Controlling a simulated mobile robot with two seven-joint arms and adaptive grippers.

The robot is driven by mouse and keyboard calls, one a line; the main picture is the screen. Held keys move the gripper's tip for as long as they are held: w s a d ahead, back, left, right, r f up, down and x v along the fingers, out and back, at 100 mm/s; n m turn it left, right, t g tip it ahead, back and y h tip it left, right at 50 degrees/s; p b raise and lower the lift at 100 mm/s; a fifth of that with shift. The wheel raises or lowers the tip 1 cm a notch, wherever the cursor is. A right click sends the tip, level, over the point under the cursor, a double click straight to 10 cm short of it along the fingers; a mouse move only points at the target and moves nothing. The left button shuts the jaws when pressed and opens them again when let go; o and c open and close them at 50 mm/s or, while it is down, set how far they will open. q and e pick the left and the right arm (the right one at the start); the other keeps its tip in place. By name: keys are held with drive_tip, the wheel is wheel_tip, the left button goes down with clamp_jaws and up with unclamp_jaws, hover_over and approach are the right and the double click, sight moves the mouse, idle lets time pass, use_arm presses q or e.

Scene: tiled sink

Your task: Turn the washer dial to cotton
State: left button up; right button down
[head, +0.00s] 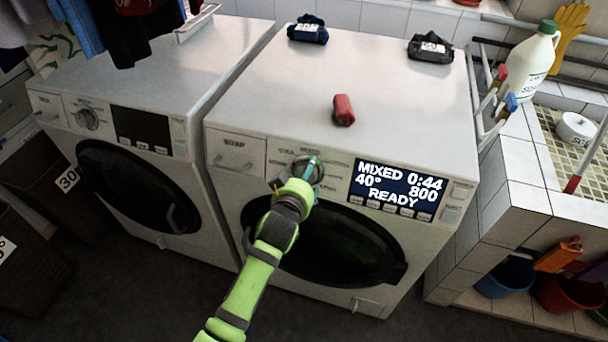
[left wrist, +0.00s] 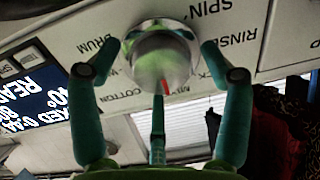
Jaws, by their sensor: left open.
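The washer dial (head: 308,170) is a round silver knob on the right-hand machine's front panel. In the left wrist view the dial (left wrist: 163,55) fills the space between my fingers, and its red mark points to a partly hidden label starting "MI". The "COTTON" label is beside it, just to the left in that view. The display (head: 398,188) reads MIXED 0:44, 40°, 800, READY. My left gripper (head: 297,183) is at the dial; in the wrist view the gripper (left wrist: 160,52) is open, with fingers on both sides of the knob. I cannot tell if they touch it. My right gripper is out of view.
A second machine (head: 115,68) stands to the left. A red object (head: 343,109) and two dark folded cloths (head: 308,30) (head: 431,47) lie on the washer top. A tiled counter (head: 518,165) with a white bottle (head: 533,60) is at right. Clothes hang at upper left.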

use_arm(q)
drive_tip(key=shift+w+d, duration=0.15)
drive_tip(key=shift+w, duration=0.1)
drive_tip(key=shift+f, duration=0.1)
drive_tip(key=c, duration=1.2)
drive_tip(key=shift+o, duration=0.2)
